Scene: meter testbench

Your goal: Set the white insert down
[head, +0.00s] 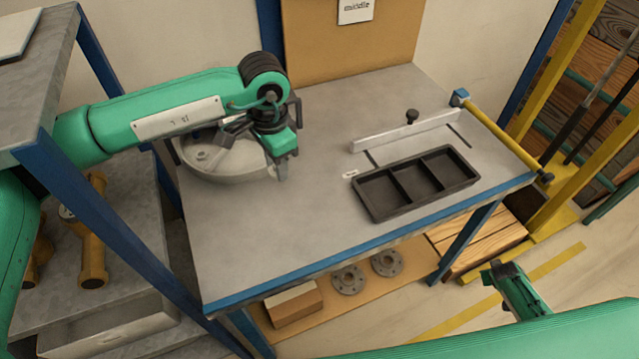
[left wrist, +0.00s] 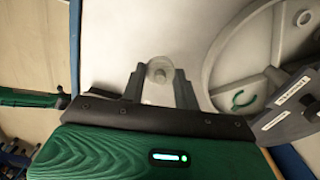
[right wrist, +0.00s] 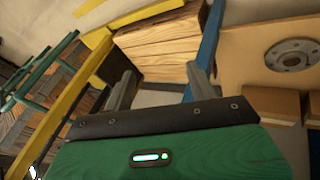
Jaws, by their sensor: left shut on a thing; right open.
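The white insert (left wrist: 159,74) is a small pale round piece held between the fingertips of my left gripper (left wrist: 160,85) in the left wrist view. In the head view my left gripper (head: 281,172) is over the grey workbench (head: 300,240), beside the right rim of a round whitish dish (head: 215,172). The insert cannot be made out there. The dish also shows in the left wrist view (left wrist: 222,70), at the right, with dividers inside. My right gripper (right wrist: 152,85) is open and empty, off the bench's front right side.
An empty black three-compartment tray (head: 416,184) lies at the bench's right front. A pale bar with a black knob (head: 405,131) is behind it. A yellow rail (head: 500,135) borders the right side. The bench's front left and middle are clear.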

